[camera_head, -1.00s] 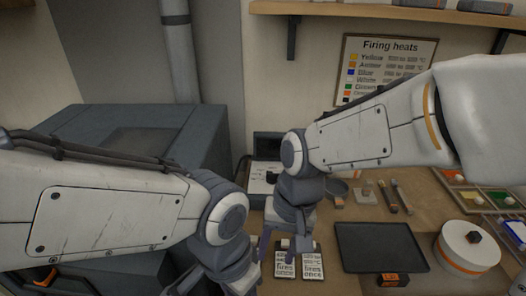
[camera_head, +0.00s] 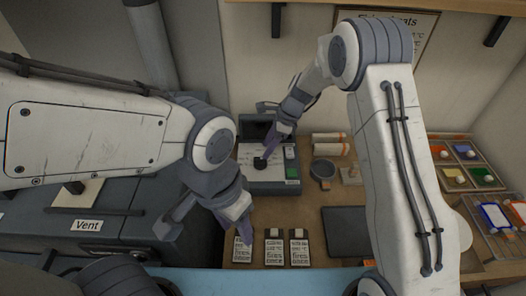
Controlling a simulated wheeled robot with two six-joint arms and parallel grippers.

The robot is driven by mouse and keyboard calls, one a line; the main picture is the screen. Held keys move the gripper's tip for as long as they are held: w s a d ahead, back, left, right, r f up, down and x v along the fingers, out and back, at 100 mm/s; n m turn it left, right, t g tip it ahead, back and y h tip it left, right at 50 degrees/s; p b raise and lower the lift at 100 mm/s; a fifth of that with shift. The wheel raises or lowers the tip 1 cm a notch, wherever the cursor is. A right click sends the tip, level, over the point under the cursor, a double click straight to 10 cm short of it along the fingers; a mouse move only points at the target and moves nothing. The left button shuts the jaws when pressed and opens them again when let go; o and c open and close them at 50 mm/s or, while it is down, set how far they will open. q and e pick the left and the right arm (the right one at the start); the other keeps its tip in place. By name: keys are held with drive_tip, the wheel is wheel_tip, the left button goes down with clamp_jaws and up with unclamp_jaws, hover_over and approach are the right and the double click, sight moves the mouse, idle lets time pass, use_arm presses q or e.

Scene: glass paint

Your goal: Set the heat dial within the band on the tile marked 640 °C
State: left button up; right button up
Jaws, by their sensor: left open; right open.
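The heat dial (camera_head: 260,163) is a dark knob on the pale top of a control box (camera_head: 272,185) at the back of the bench. My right gripper (camera_head: 269,146) is open just above and behind the dial; whether a finger touches it I cannot tell. The dial's scale and pointer are too small or covered to read. My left gripper (camera_head: 208,232) is open and empty, left of the tiles.
A dark display (camera_head: 254,129) stands behind the control box. A dark tray (camera_head: 345,228) lies partly behind my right arm. A grey kiln with a Vent label (camera_head: 86,225) fills the left.

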sight(261, 158)
drive_tip(key=shift+p+x, duration=0.5)
drive_tip(key=shift+x, duration=2)
drive_tip(key=shift+d, duration=0.1)
clamp_jaws()
